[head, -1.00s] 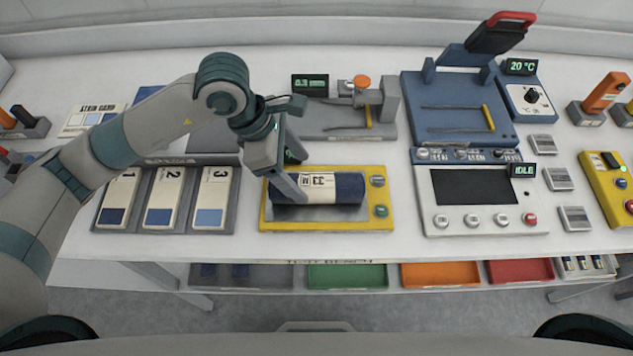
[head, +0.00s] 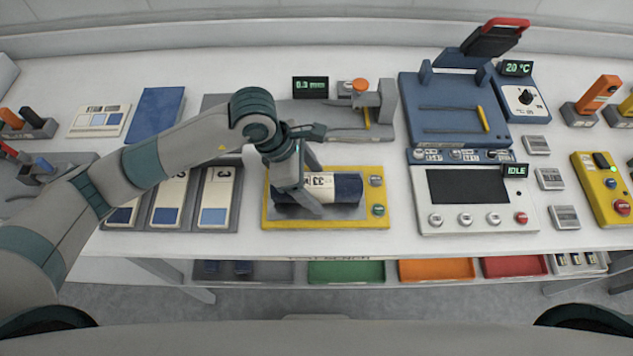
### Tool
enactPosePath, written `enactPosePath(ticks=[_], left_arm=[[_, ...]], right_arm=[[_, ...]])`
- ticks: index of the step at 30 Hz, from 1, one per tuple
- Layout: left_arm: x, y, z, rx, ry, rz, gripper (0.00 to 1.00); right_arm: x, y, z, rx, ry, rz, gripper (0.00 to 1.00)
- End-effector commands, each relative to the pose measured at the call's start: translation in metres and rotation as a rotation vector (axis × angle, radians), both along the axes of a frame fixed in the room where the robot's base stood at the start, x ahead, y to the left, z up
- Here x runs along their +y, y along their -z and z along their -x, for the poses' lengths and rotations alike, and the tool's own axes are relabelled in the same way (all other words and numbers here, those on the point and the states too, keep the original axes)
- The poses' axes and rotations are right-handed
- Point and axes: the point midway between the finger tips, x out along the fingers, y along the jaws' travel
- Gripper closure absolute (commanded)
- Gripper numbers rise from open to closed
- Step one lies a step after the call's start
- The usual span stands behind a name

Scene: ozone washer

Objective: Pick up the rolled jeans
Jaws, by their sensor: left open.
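The rolled jeans (head: 345,189) are a dark blue cylinder with a pale label band marked 33. They lie sideways on the grey plate of a yellow device (head: 354,220) near the bench's front edge. My left gripper (head: 312,192) is open and points down over the left half of the roll. One finger shows in front of the roll and the other behind it, so the fingers appear to straddle it. The gripper hides the roll's left part, and I cannot tell whether the fingers touch it. My right gripper is not in view.
Numbered sample cards (head: 214,200) stand in a tray to the left. A white control panel (head: 478,220) marked IDLE and a blue press (head: 455,118) stand to the right. A grey device with an orange knob (head: 359,86) is behind the roll.

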Motion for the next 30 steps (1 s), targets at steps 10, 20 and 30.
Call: enactPosePath(ticks=[10, 20, 30], left_arm=[[-0.0001, 0.0005, 0.0000, 0.000, 0.000, 0.000, 0.31], [0.0001, 0.0004, 0.0001, 0.000, 0.000, 0.000, 0.86], [-0.0005, -0.0026, -0.0004, -0.002, 0.001, 0.002, 0.91]], right_arm=[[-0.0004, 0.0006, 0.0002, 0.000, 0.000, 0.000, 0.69], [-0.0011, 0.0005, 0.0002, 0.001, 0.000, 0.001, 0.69], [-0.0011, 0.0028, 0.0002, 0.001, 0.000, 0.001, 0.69]])
